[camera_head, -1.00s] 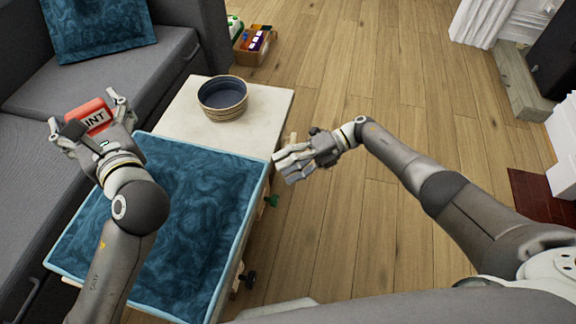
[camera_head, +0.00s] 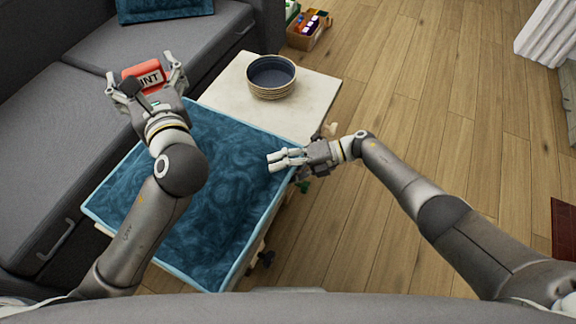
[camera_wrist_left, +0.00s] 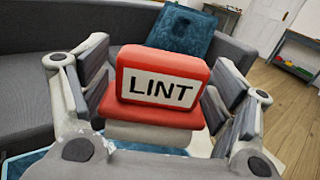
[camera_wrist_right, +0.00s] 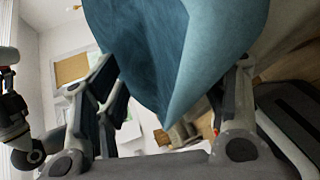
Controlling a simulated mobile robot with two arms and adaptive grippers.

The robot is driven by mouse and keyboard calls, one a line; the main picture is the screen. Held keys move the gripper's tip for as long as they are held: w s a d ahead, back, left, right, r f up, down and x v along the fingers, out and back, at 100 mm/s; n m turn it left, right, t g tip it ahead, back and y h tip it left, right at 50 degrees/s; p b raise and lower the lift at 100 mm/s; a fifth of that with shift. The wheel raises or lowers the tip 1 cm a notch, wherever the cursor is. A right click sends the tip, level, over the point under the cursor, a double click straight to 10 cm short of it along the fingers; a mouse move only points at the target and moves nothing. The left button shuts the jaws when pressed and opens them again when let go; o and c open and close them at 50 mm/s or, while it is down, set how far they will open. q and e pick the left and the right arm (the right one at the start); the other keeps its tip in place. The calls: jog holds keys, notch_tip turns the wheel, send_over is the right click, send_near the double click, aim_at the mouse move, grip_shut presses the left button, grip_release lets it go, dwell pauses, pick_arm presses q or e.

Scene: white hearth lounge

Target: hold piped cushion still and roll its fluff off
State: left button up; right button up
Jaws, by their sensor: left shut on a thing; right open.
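The blue piped cushion (camera_head: 225,205) with pale blue edging lies flat on a pale low table (camera_head: 312,108). My left gripper (camera_head: 142,68) is shut on a red lint roller (camera_head: 151,77) with a white LINT label, held up above the cushion's far left side. The roller (camera_wrist_left: 160,88) fills the middle of the left wrist view. My right gripper (camera_head: 279,160) is open at the cushion's right edge. In the right wrist view, a cushion corner (camera_wrist_right: 165,50) reaches between its spread fingers; I cannot tell whether they touch it. I cannot make out any fluff.
A ribbed dark-lined bowl (camera_head: 271,77) stands on the table's far end. A grey sofa (camera_head: 55,130) runs along the left, with another blue cushion (camera_head: 165,9) on it. A box of bottles (camera_head: 307,32) sits on the floor behind. Wooden floor (camera_head: 430,130) is open on the right.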

grip_shut()
dwell(0.4)
dwell(0.7)
